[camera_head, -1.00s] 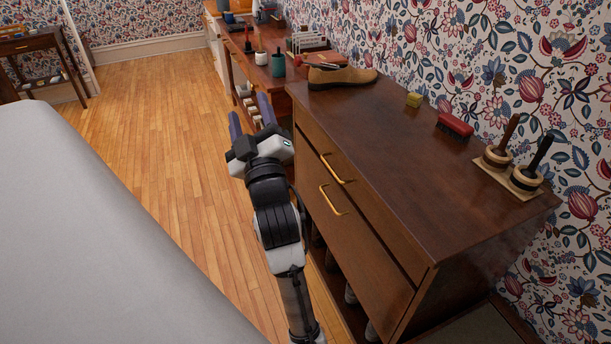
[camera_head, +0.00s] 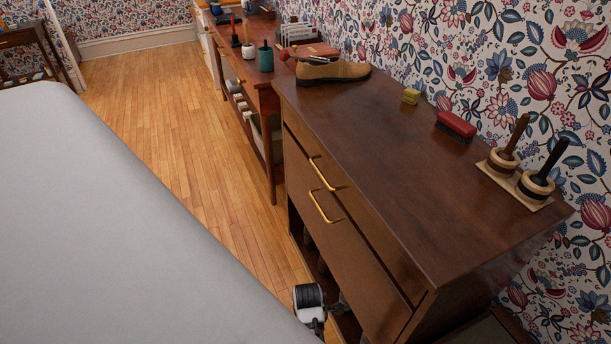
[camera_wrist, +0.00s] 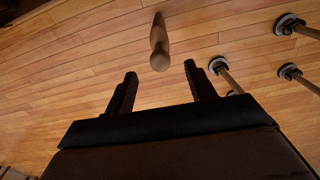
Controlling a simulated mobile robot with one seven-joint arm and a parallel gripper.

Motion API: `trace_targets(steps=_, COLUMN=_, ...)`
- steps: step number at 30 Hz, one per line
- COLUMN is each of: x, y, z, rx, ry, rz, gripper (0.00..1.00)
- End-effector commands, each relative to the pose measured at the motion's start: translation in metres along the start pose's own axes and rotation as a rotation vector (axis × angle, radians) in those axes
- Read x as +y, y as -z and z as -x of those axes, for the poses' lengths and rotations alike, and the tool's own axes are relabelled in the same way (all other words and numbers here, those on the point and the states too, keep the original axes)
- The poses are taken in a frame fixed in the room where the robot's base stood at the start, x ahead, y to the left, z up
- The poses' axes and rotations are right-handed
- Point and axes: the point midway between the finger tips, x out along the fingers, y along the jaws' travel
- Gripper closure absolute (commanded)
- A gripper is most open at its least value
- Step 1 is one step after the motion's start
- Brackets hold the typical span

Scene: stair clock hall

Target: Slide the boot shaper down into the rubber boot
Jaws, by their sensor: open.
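My gripper (camera_wrist: 161,70) is open in the wrist view, its two dark fingers apart with nothing between them. A pale wooden rod with a rounded, thicker end (camera_wrist: 159,45) shows just beyond the fingertips, roughly in line with the gap. I cannot tell whether it is the boot shaper, nor its height above the floor. No rubber boot is recognisable in either view. In the head view my gripper is hidden; only a piece of my arm shows low beside the dresser.
Several wooden sticks with round grey ends (camera_wrist: 287,22) are at the wrist view's right. The dark dresser (camera_head: 375,150) bears a brown shoe (camera_head: 335,72), yellow block (camera_head: 411,96), red brush (camera_head: 456,126) and two dark-handled round tools (camera_head: 537,181). Open floor (camera_head: 150,120) lies left, beyond a grey surface (camera_head: 90,220).

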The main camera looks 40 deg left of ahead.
Motion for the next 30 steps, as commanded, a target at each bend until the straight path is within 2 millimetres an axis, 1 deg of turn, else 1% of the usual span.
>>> trace_targets(steps=1, x=0.0, y=0.001, z=-0.011, rx=0.001, ry=0.003, rz=0.001, gripper=0.45)
trace_targets(steps=4, x=0.001, y=0.001, z=-0.027, rx=0.0, ry=0.0, rz=0.001, gripper=0.45)
trace_targets(steps=6, x=0.001, y=0.001, z=-0.034, rx=0.0, ry=-0.002, rz=-0.001, gripper=0.45)
trace_targets(steps=11, x=0.001, y=0.001, z=-0.043, rx=0.0, ry=-0.003, rz=0.0, gripper=0.45)
trace_targets(steps=14, x=0.0, y=0.004, z=-0.055, rx=0.0, ry=-0.001, rz=0.001, gripper=0.45)
trace_targets(steps=18, x=0.0, y=0.006, z=-0.077, rx=0.0, ry=-0.001, rz=-0.001, gripper=0.45)
trace_targets(steps=21, x=0.001, y=0.005, z=-0.087, rx=0.0, ry=-0.004, rz=-0.001, gripper=0.45)
trace_targets(steps=24, x=0.001, y=0.005, z=-0.091, rx=0.0, ry=-0.004, rz=-0.002, gripper=0.45)
trace_targets(steps=30, x=0.001, y=0.005, z=-0.091, rx=-0.001, ry=-0.005, rz=-0.002, gripper=0.45)
